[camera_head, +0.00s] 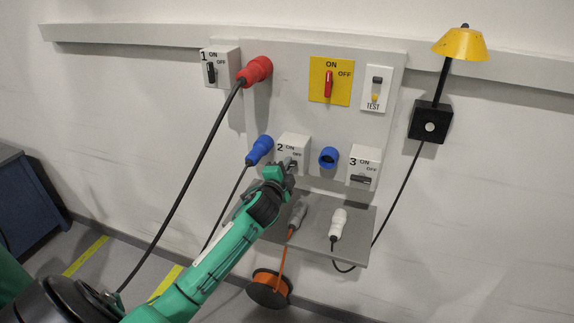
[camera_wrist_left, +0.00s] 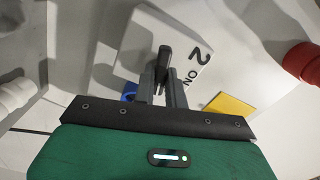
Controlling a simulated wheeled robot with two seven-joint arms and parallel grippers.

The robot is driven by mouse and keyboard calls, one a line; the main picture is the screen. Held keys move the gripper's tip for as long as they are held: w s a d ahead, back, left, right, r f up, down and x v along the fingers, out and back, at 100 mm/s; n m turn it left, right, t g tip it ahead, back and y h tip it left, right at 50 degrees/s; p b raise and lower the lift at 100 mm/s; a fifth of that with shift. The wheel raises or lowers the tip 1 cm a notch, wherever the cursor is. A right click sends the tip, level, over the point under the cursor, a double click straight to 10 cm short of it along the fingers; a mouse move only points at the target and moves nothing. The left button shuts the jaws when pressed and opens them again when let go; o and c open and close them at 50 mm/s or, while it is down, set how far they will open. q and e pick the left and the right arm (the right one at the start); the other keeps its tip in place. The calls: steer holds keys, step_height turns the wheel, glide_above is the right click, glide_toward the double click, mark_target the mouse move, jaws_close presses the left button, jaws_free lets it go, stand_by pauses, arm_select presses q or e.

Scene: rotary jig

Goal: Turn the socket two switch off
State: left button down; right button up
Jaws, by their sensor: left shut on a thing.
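The socket two box (camera_head: 299,145) is white, marked 2 and ON, and is fixed low on the grey wall panel. A blue plug (camera_head: 260,150) with a black cable sits at its left side. My left gripper (camera_head: 289,166) is at the front of this box. In the left wrist view the dark switch handle (camera_wrist_left: 164,58) stands between the two fingers (camera_wrist_left: 163,88), which are shut on it. The number 2 shows to the right of the handle there. In the head view the gripper mostly covers the handle, so I cannot tell its exact angle. My right gripper is out of view.
Box 1 (camera_head: 221,67) with a red plug (camera_head: 256,70), the yellow main switch (camera_head: 343,82) and box 3 (camera_head: 363,167) surround socket two. A grey shelf (camera_head: 352,240) below holds grey and white connectors. A yellow lamp (camera_head: 460,44) stands at right.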

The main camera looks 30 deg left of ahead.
arm_select(q)
steer(key=shift+f+m+p, duration=0.1)
steer(key=shift+m+p, duration=0.2)
steer(key=shift+m, duration=1.3)
steer(key=c, duration=1.4)
jaws_free()
steer(key=shift+c, duration=0.2)
steer(key=b+v, duration=0.4)
steer(key=v, duration=1)
steer(key=shift+b, duration=0.3)
